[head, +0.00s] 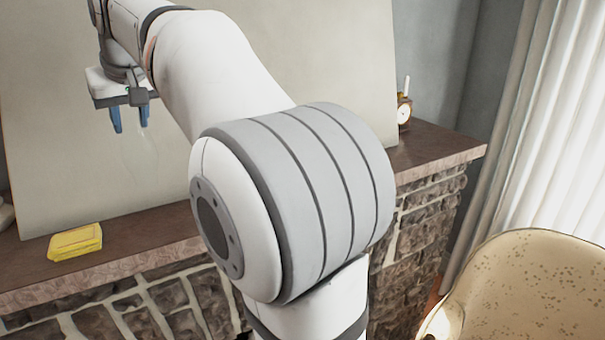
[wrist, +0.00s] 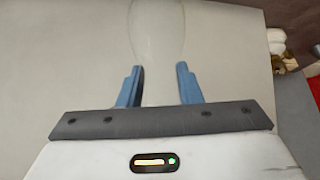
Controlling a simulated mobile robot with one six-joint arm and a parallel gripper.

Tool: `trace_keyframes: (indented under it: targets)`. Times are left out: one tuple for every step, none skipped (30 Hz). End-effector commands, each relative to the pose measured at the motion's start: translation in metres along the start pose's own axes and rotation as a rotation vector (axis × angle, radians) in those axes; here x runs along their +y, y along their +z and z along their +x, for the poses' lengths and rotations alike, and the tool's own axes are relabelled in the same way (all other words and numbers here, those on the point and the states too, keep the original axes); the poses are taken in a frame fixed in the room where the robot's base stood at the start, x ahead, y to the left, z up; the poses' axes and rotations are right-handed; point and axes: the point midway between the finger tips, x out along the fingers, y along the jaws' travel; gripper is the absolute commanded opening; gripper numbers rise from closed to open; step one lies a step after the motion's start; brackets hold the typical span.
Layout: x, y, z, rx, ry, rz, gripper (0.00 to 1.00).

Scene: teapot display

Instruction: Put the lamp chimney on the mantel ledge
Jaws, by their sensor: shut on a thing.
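The lamp chimney (wrist: 157,35) is clear glass with a bulging middle, seen in the wrist view between the two blue fingers. My gripper (wrist: 160,85) is shut on its narrower part. In the head view my gripper (head: 130,118) is at the upper left, pointing down, in front of the large pale panel. The chimney is only a very faint outline there, below and right of the fingers. The mantel ledge (head: 435,148) is a brown shelf on a stone fireplace. My gripper is above its left part, and the chimney looks clear of the ledge.
A beige chair (head: 530,285) is at the lower right. My arm hides the ledge's middle.

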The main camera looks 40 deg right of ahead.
Motion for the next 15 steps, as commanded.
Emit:
trace_keyframes:
  targets:
    - [0.0,0.0,-0.001,0.002,0.0,0.0,0.0]
    - [0.0,0.0,-0.001,0.002,0.0,0.0,0.0]
    - [0.0,0.0,-0.001,0.002,0.0,0.0,0.0]
    - [0.0,0.0,-0.001,0.002,0.0,0.0,0.0]
    - [0.0,0.0,-0.001,0.002,0.0,0.0,0.0]
    - [0.0,0.0,0.0,0.002,0.001,0.001,0.0]
    - [0.0,0.001,0.001,0.001,0.001,0.001,0.0]
    - [0.0,0.003,0.004,0.001,0.001,0.001,0.0]
    - [0.001,0.007,0.009,-0.002,0.001,0.002,0.0]
    - [0.001,0.009,0.013,-0.001,0.001,0.002,0.0]
    - [0.001,0.013,0.018,-0.002,0.001,0.002,0.0]
    - [0.001,0.017,0.025,-0.001,0.001,0.002,0.0]
    - [0.001,0.02,0.029,-0.002,0.001,0.003,0.0]
    - [0.001,0.023,0.034,-0.001,0.002,0.003,0.0]
    - [0.001,0.026,0.039,-0.002,0.002,0.003,0.0]
